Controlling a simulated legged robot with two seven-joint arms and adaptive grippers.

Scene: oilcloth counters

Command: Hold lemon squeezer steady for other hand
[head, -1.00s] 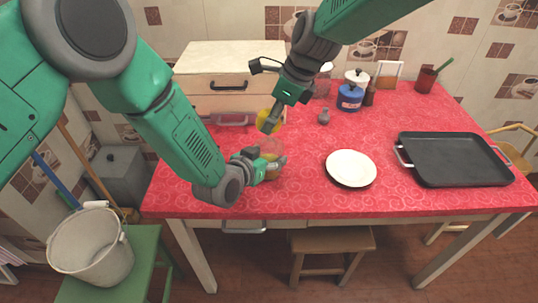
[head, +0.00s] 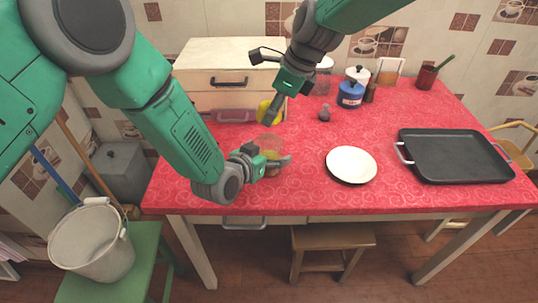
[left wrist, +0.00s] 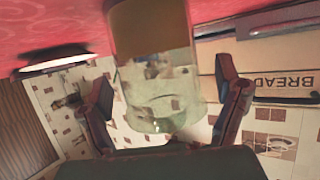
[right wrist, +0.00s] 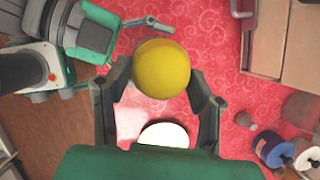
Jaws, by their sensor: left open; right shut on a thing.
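The lemon squeezer looks like a clear glass vessel with an amber lower part (left wrist: 150,35). It stands on the red table near the left edge, partly hidden by my left gripper in the head view (head: 271,147). My left gripper (head: 277,163) is open, low beside it. In the left wrist view the glass lies between the spread fingers (left wrist: 160,90), with gaps at both sides. My right gripper (head: 269,112) is shut on a yellow lemon (right wrist: 161,68), above and behind the squeezer. The lemon (head: 263,111) is clear of the glass.
A white plate (head: 351,164) and a black tray (head: 455,156) lie to the right. A wooden bread box (head: 227,65), a small grey object (head: 324,113) and a blue canister (head: 350,95) stand behind. The red tabletop (head: 400,118) is clear in the middle.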

